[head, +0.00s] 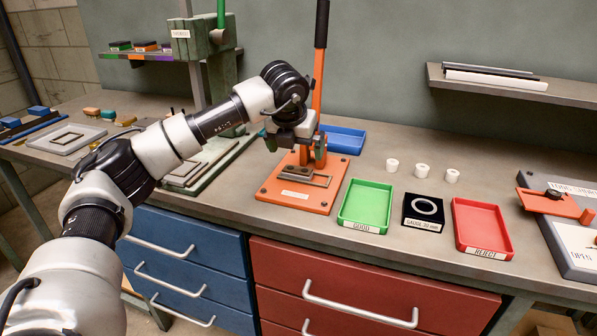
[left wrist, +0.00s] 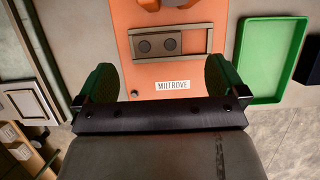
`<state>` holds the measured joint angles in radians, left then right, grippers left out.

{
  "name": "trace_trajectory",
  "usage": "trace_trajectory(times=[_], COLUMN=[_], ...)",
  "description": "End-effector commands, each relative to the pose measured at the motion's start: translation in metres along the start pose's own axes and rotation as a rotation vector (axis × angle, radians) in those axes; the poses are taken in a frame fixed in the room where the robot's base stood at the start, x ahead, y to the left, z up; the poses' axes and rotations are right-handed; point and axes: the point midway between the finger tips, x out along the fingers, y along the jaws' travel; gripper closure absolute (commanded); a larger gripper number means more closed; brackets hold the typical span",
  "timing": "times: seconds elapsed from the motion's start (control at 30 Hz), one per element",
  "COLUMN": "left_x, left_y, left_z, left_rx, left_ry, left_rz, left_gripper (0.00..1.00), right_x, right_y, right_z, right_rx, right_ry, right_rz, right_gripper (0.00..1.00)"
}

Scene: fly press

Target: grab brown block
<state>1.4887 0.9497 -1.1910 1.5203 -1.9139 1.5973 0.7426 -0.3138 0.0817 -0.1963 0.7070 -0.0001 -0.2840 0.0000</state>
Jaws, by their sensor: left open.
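Several small blocks lie at the far left of the bench in the head view, among them a brown-orange block (head: 91,112) and a mustard-brown block (head: 126,121). They are small here, and I cannot tell for sure which one is the brown block. My left gripper (head: 296,148) is open and empty, well to the right of these blocks. It hangs over the orange press base (head: 275,197). In the left wrist view its two dark green fingers (left wrist: 160,80) are spread apart, with the base's metal frame beyond them. My right gripper is not in view.
A green tray (head: 363,222), a black gauge (head: 424,209) and a red tray (head: 484,243) stand right of the orange press. A tall green press (head: 212,62) and the orange lever (head: 318,75) rise near my arm. A grey frame (head: 65,140) lies by the blocks.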

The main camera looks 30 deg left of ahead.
Motion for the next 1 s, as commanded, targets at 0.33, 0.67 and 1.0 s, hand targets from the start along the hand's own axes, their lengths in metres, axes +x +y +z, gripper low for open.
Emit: trace_trajectory(times=[0.33, 0.67, 1.0], left_x=[0.038, 0.06, 0.06], left_y=[0.006, 0.006, 0.005], left_z=[-0.006, -0.005, -0.006], left_rx=[0.002, 0.002, 0.002], left_ry=[0.003, -0.001, 0.0], left_rz=[-0.001, -0.003, -0.003], left_gripper=[0.0, 0.0, 0.35], right_x=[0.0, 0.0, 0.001], right_y=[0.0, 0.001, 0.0], right_z=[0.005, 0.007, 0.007], right_rx=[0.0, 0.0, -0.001], right_ry=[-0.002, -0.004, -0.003], right_rz=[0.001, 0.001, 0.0], right_gripper=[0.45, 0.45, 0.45])
